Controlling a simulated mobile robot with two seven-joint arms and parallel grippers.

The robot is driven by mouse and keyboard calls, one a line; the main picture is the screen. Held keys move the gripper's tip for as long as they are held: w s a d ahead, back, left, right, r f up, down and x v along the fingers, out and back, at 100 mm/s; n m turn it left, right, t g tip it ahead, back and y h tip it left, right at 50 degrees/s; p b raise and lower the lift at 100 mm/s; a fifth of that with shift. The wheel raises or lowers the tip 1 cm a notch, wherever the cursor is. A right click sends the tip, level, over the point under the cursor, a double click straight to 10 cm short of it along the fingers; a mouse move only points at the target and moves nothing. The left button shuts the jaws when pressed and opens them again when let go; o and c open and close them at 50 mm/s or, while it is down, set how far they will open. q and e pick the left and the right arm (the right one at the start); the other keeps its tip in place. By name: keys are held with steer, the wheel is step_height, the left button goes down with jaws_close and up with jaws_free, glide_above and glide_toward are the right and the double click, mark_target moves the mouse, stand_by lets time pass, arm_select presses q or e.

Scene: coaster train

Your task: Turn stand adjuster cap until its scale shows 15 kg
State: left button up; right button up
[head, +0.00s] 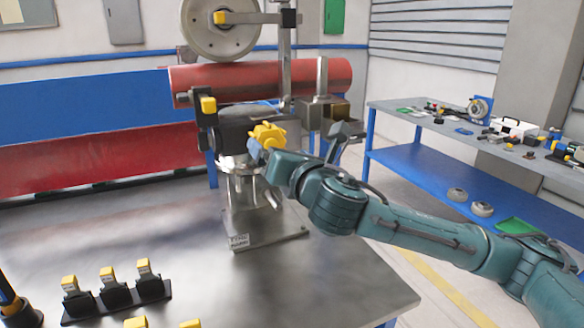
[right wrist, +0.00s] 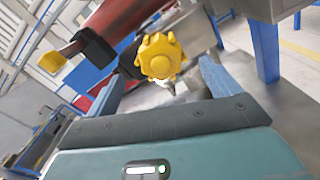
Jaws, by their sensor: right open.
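The yellow lobed adjuster cap (head: 267,134) sits on the stand (head: 243,185), a metal fixture on the steel table. In the right wrist view the cap (right wrist: 161,55) faces the camera, between and just beyond the blue fingers. My right gripper (head: 262,150) comes in from the right, close to the cap; its fingers (right wrist: 161,82) are apart on either side with nothing between them. Whether a finger touches the cap I cannot tell. No scale or reading is legible in either view. My left gripper is not in view.
A yellow-tipped lever (head: 208,104) stands left of the cap, with a red cylinder (head: 320,78) and a wheel (head: 222,28) behind. Several black-and-yellow clamps (head: 115,290) stand at the table's front left. A blue-framed bench (head: 440,160) with parts is at right. The table's middle is clear.

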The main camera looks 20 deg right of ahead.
steer(key=s, duration=0.5)
steer(key=shift+d+b, duration=0.1)
steer(key=shift+b, duration=0.2)
steer(key=s+a+f+m+g, duration=0.2)
steer(key=s+f+m+g, duration=0.15)
steer(key=f+m, duration=0.5)
steer(key=s+a+f+m+g, duration=0.25)
steer(key=s+f+m, duration=0.2)
steer(key=f, duration=0.65)
steer(key=s+d+f+m+g, duration=0.3)
steer(key=s+f+m+g, duration=0.1)
steer(key=s+f+m, duration=0.55)
steer(key=s+d+f+m+g, duration=0.3)
steer(key=s+f+m+g, duration=0.1)
steer(key=s+f+m, duration=0.5)
steer(key=w+a+f+n+t+y, duration=0.2)
steer(key=w+a+f+t, duration=0.2)
steer(key=a+f+t, duration=0.1)
steer(key=shift+a+f+t, duration=0.35)
steer(key=shift+f+t, duration=0.25)
steer(key=shift+f, duration=0.55)
steer(key=shift+w, duration=0.15)
